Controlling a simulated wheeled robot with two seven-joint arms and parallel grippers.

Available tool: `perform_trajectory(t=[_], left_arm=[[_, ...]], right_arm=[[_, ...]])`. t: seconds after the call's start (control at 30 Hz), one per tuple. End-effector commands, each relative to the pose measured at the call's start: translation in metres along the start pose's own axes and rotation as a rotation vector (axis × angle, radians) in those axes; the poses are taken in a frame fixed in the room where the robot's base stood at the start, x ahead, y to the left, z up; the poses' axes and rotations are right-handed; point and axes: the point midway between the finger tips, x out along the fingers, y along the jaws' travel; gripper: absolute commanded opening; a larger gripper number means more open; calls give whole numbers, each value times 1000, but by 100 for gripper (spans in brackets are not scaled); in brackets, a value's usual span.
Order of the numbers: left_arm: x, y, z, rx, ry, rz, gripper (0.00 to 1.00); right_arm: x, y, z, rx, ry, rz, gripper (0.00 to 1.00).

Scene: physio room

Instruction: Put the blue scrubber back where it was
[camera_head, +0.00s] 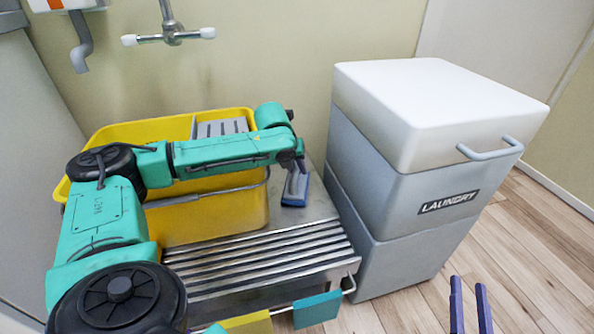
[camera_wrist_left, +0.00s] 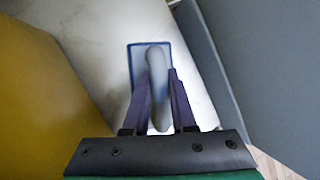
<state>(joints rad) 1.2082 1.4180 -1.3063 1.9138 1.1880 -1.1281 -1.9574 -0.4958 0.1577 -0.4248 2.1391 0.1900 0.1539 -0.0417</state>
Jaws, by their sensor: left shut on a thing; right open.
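The blue scrubber (camera_head: 293,202) is at the right end of the metal rack surface, between the yellow bucket and the laundry bin. In the left wrist view the scrubber (camera_wrist_left: 136,60) shows a blue-rimmed base and a pale grey handle. My left gripper (camera_head: 298,178) points down from above and is shut on the handle; its dark fingers (camera_wrist_left: 158,82) lie on both sides of it. The base is at or just above the metal; I cannot tell whether it touches. My right gripper (camera_head: 470,300) is open and empty at the lower right, over the floor.
The yellow bucket (camera_head: 215,218) with a grey wringer (camera_head: 220,127) stands left of the scrubber. The laundry bin (camera_head: 400,190) stands close on the right. A slatted rack (camera_head: 260,265) lies in front, with yellow and teal cloths (camera_head: 317,309) on its rail. A wall tap (camera_head: 172,37) is behind.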

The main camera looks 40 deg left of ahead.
Motion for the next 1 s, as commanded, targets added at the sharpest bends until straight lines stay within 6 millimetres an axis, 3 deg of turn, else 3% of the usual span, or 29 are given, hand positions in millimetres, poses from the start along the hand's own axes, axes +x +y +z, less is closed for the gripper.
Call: perform_trajectory(t=[0.33, 0.37, 0.43, 0.9, 1.0], left_arm=[[0, 0, 0, 0, -2, -1, 0], [0, 0, 0, 0, -1, -1, 28], [0, 0, 0, 0, -1, -1, 54], [-3, 0, 1, 0, -1, 0, 54], [-7, 0, 1, -1, -1, 0, 54]], right_arm=[[0, 0, -1, 0, 1, 0, 50], [0, 0, 0, 1, -2, 1, 50], [0, 0, 1, 1, -3, 0, 50], [1, 0, -2, 2, -1, -1, 50], [-2, -1, 6, 15, -30, 4, 50]])
